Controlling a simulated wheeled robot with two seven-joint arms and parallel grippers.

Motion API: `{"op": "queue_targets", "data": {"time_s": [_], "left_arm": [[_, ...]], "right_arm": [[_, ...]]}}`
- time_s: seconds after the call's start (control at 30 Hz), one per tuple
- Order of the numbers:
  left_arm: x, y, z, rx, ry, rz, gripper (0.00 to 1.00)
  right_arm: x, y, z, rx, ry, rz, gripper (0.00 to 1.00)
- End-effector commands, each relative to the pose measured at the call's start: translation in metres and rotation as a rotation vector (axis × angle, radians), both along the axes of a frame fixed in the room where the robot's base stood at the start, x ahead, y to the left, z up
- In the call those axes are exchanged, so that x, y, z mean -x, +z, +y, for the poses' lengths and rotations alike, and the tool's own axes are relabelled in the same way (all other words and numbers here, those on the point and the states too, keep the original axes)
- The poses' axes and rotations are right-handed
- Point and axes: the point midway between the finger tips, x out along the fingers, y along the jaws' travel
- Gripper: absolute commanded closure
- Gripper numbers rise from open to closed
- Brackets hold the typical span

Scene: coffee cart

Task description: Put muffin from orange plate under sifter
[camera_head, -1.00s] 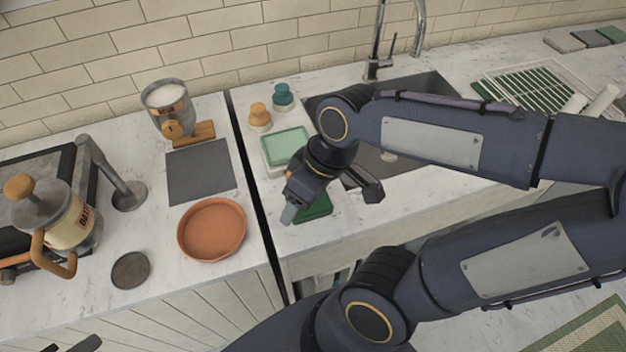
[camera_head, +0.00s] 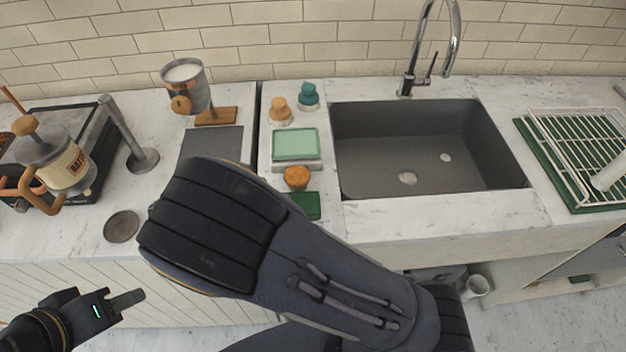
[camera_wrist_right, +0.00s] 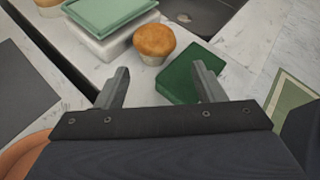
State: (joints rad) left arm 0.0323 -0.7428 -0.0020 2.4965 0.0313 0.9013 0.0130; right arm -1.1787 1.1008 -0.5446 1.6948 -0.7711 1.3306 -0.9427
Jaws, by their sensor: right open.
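The muffin (camera_head: 297,177) stands upright on the counter left of the sink, between the pale green box and the dark green pad. It also shows in the right wrist view (camera_wrist_right: 154,43). My right gripper (camera_wrist_right: 162,85) is open and empty, with the muffin beyond its fingertips. The orange plate (camera_wrist_right: 22,158) shows only as an edge at the lower left of the wrist view; my arm hides it in the head view. The sifter (camera_head: 187,86), holding white powder, stands at the back wall. My left gripper (camera_head: 122,301) is at the lower left, its jaw opening unclear.
A dark grey mat (camera_head: 212,143) lies in front of the sifter. A pale green box (camera_head: 296,145) and a dark green pad (camera_head: 306,205) flank the muffin. A French press (camera_head: 58,165) and dark coaster (camera_head: 122,226) are left. The sink (camera_head: 420,145) is right.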

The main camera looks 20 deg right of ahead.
Motion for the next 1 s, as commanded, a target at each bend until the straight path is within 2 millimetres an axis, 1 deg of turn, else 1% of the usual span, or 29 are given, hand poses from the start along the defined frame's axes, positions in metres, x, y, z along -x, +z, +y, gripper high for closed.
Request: {"op": "queue_targets", "data": {"time_s": [0.03, 0.07, 0.17, 0.43, 0.6, 0.7, 0.8, 1.0], "left_arm": [[0.0, -0.001, 0.0, 0.0, 0.0, 0.0, 0.64], [0.0, -0.001, 0.0, 0.0, 0.0, 0.0, 0.64], [0.0, 0.001, 0.0, 0.0, 0.0, 0.0, 0.64], [0.0, 0.008, 0.0, 0.0, 0.0, 0.0, 0.64], [0.0, 0.018, 0.0, 0.0, 0.0, 0.0, 0.64], [0.0, 0.019, 0.0, 0.0, 0.0, 0.0, 0.64], [0.0, 0.019, 0.0, 0.0, 0.0, 0.0, 0.64], [0.0, 0.019, 0.0, 0.0, 0.0, 0.0, 0.64]], "right_arm": [[-0.002, -0.001, 0.006, 0.042, 0.032, -0.002, 0.37], [-0.003, -0.001, 0.009, 0.057, 0.044, -0.004, 0.37], [-0.006, -0.001, 0.009, 0.083, 0.062, -0.004, 0.37], [-0.017, -0.01, -0.018, 0.084, 0.061, -0.002, 0.37], [-0.026, -0.017, -0.041, 0.084, 0.059, -0.001, 0.37], [-0.031, -0.023, -0.051, 0.082, 0.059, -0.002, 0.37], [-0.033, -0.026, -0.055, 0.08, 0.062, -0.003, 0.37], [-0.033, -0.027, -0.056, 0.079, 0.062, -0.003, 0.37]]}}
